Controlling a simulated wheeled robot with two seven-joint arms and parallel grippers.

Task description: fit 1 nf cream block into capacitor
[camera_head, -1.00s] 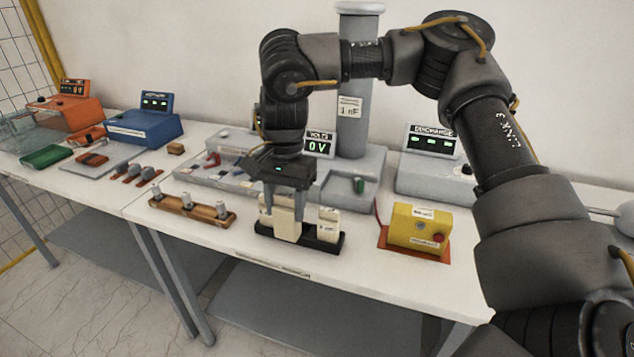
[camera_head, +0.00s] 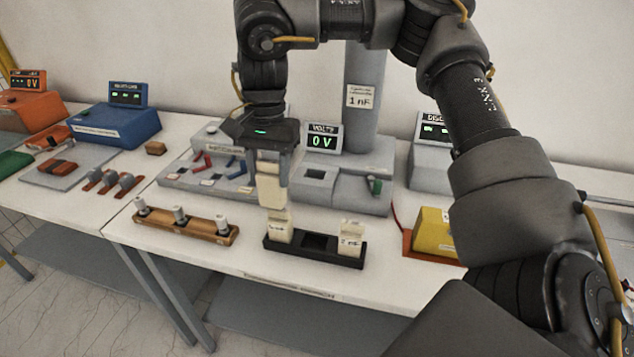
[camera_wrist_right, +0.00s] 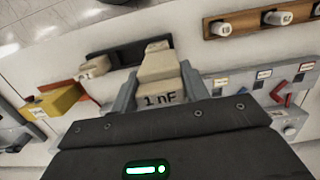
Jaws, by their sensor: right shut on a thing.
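My right gripper (camera_head: 272,186) is shut on the cream block (camera_head: 268,190) and holds it upright above the black holder. In the right wrist view the block (camera_wrist_right: 160,98) sits between the fingers, with "1 nF" readable on it. The capacitor (camera_head: 330,187) is a grey unit behind and to the right of the gripper, with a tall column labelled "1 nF" and a "VOLTS 0 V" display. A dark square recess (camera_head: 315,173) shows in its top. The capacitor's left part is partly hidden by the gripper and block. My left gripper is out of view.
The black holder (camera_head: 303,258) has an empty middle slot between two other cream blocks (camera_head: 280,233) (camera_head: 350,239). A yellow box (camera_head: 433,232) stands right, partly behind my arm. A green lever (camera_head: 375,185) rises near the recess.

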